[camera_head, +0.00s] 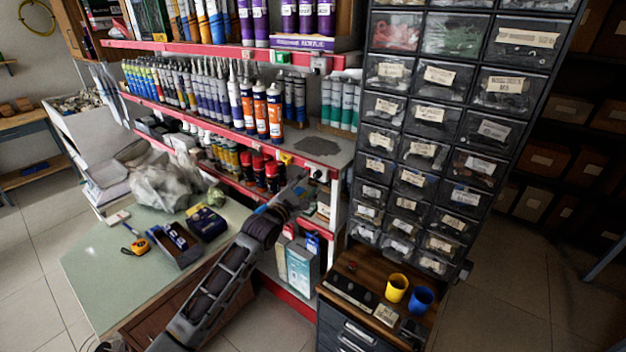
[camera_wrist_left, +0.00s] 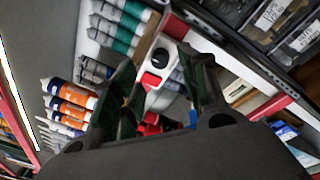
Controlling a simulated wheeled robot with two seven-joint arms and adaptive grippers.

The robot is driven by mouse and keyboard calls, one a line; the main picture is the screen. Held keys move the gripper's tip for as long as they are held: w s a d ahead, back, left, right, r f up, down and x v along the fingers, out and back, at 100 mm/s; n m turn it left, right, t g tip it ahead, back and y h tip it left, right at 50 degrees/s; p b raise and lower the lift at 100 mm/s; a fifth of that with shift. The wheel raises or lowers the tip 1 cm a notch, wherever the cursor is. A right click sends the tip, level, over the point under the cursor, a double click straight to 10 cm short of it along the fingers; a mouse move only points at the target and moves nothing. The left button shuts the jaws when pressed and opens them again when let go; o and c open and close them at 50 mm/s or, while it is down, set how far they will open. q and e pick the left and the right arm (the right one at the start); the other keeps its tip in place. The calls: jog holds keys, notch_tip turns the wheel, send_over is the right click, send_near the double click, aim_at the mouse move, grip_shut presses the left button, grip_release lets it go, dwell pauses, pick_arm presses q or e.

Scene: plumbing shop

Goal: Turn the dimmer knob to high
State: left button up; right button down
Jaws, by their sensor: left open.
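The dimmer, a white plate with a round black knob (camera_head: 317,173), sits at the right end of the red-edged middle shelf. In the left wrist view the black knob (camera_wrist_left: 157,54) shows on its white plate, ahead of and between the fingertips. My left gripper (camera_head: 303,184) is close to the knob, just left of and below it in the head view. In the left wrist view its two dark fingers (camera_wrist_left: 160,68) are apart with nothing between them, and I see no contact with the knob. The knob's marking cannot be read. My right gripper is in neither view.
Orange-labelled tubes (camera_head: 275,110) and other cartridges crowd the shelf above my left gripper. Red-capped cans (camera_head: 259,172) stand beside it. A drawer cabinet (camera_head: 428,120) rises at the right. A green-topped table (camera_head: 95,265) with a tape measure (camera_head: 138,246) is at the left.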

aim_at(316, 177)
pick_arm(q)
jog(key=shift+x, duration=2)
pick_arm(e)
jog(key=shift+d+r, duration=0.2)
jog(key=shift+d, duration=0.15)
pick_arm(q)
grip_shut()
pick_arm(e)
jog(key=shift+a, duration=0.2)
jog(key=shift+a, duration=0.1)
